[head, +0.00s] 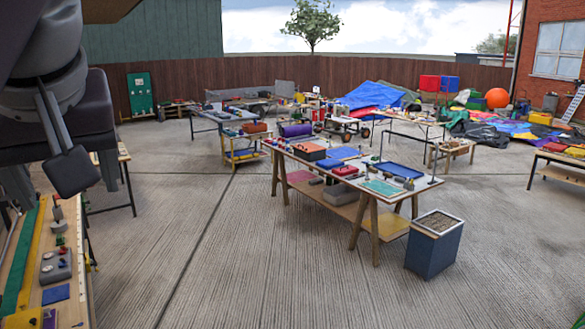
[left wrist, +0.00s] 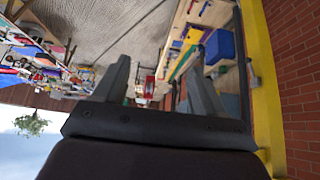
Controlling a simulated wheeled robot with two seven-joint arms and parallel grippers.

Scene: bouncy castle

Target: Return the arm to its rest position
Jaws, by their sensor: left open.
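My left arm comes in at the upper left of the head view, raised above the floor. Its gripper (head: 72,165) hangs at the end with a dark flat finger pointing down. In the left wrist view the two grey fingers of the left gripper (left wrist: 157,72) stand apart, with nothing between them. No object touches them. The wrist view is turned over, with the sky at its lower left. My right arm and right gripper are in neither view.
A workbench (head: 36,290) with tools lies below my left arm. A trestle table (head: 327,181) stands mid-yard, with a blue bin (head: 434,250) at its near end. The wrist view shows a brick wall (left wrist: 297,70), a yellow post (left wrist: 259,60) and a blue box (left wrist: 218,46). The concrete floor (head: 250,270) is clear.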

